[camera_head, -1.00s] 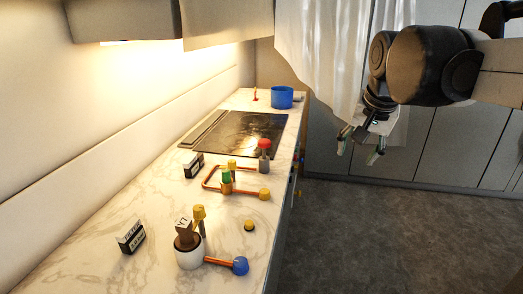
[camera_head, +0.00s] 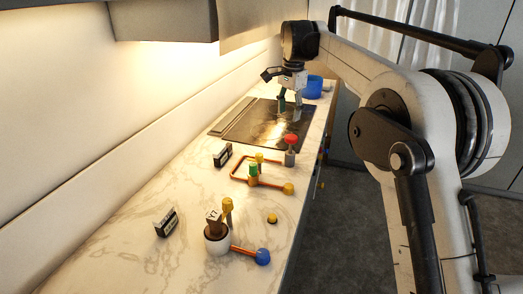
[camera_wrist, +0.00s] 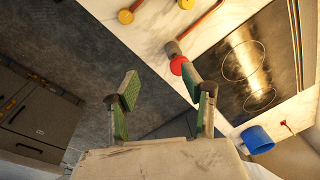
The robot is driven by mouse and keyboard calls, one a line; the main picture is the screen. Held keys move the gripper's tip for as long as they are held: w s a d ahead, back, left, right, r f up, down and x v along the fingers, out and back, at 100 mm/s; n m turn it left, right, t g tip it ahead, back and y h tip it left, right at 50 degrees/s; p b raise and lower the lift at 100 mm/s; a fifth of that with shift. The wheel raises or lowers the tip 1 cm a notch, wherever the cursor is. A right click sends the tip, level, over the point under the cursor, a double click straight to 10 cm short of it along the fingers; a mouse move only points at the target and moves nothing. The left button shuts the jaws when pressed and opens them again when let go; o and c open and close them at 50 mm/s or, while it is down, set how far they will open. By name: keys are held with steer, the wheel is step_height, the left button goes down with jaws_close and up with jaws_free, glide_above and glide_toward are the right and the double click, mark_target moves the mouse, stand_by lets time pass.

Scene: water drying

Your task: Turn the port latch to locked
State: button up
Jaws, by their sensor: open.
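My gripper (camera_head: 290,108) is open and empty above the black cooktop in the head view. In the wrist view its green-padded fingers (camera_wrist: 160,90) stand apart with nothing between them. I cannot tell for sure which part is the port latch. A white pot-like cylinder (camera_head: 217,245) with a brown marked block (camera_head: 214,222) stands at the near end of the counter, with a yellow upright piece (camera_head: 228,206) beside it. An orange rod joins it to a blue knob (camera_head: 262,257). A red-capped grey post (camera_head: 291,142) stands near the cooktop; its cap (camera_wrist: 178,65) shows in the wrist view.
A copper pipe loop (camera_head: 236,168) with a green-and-yellow post (camera_head: 253,174) lies mid-counter. Black label blocks (camera_head: 166,223) (camera_head: 222,155) stand along the left. A yellow button (camera_head: 272,218) sits near the front edge. A blue pot (camera_wrist: 256,138) stands beyond the cooktop (camera_head: 270,132).

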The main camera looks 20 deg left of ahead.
steer(key=m+g+p, duration=0.1)
steer(key=p, duration=0.1)
glide_above(260, 154)
step_height(260, 154, down, 6)
steer(key=shift+h, duration=0.3)
step_height(260, 154, down, 14)
steer(key=shift+f+p, duration=0.1)
steer(key=shift+p, duration=0.75)
steer(key=shift+c, duration=0.2)
jaws_close()
